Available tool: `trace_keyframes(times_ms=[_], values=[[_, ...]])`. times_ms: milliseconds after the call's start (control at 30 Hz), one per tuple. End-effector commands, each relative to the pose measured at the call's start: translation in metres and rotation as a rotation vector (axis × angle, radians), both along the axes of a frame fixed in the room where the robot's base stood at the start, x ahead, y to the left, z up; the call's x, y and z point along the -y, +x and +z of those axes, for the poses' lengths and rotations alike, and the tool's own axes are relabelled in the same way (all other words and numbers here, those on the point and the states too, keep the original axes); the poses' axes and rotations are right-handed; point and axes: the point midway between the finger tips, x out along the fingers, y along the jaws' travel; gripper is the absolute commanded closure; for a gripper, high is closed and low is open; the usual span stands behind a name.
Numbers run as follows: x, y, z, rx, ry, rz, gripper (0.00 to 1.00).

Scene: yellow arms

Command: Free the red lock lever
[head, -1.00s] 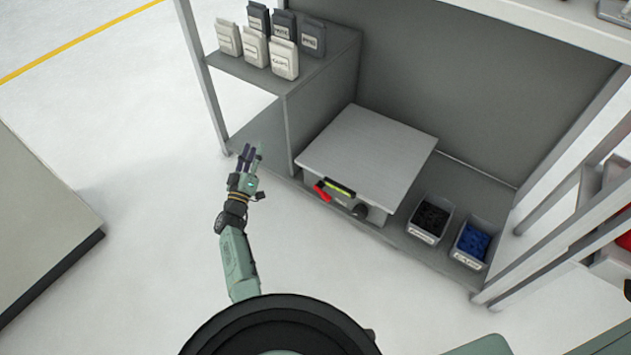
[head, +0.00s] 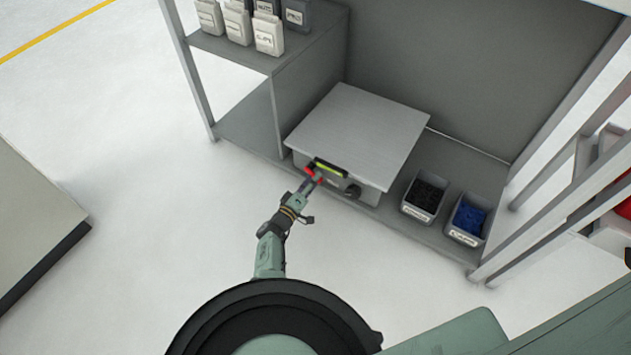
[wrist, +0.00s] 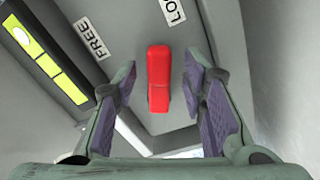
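The red lock lever (wrist: 158,80) is on the front face of the grey box (head: 362,135). In the wrist view it stands between my two open fingers, with a gap on each side. A FREE label (wrist: 93,38) is to its upper left and a partly cut-off label reading "LO" (wrist: 172,12) is above it. My gripper (wrist: 160,105) is open around the lever. In the head view my gripper (head: 311,181) is at the box front and partly covers the red lever (head: 310,171).
A yellow-green lit strip (wrist: 45,60) is beside the FREE label. A dark round knob (head: 352,191) is to the right on the box front. Bins of black (head: 425,196) and blue parts (head: 469,218) stand right of the box. Several labelled containers (head: 238,22) are on the upper left shelf.

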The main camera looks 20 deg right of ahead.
Motion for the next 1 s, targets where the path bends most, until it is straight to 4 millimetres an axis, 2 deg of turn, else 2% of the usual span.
trace_keyframes(times_ms=[200, 467, 1000], values=[[0.0139, 0.011, -0.0002, 0.002, 0.0, 0.0, 0.62], [0.0144, 0.012, 0.0012, 0.001, -0.001, 0.001, 0.62], [0.0142, 0.0117, 0.0009, 0.001, -0.001, 0.002, 0.96]])
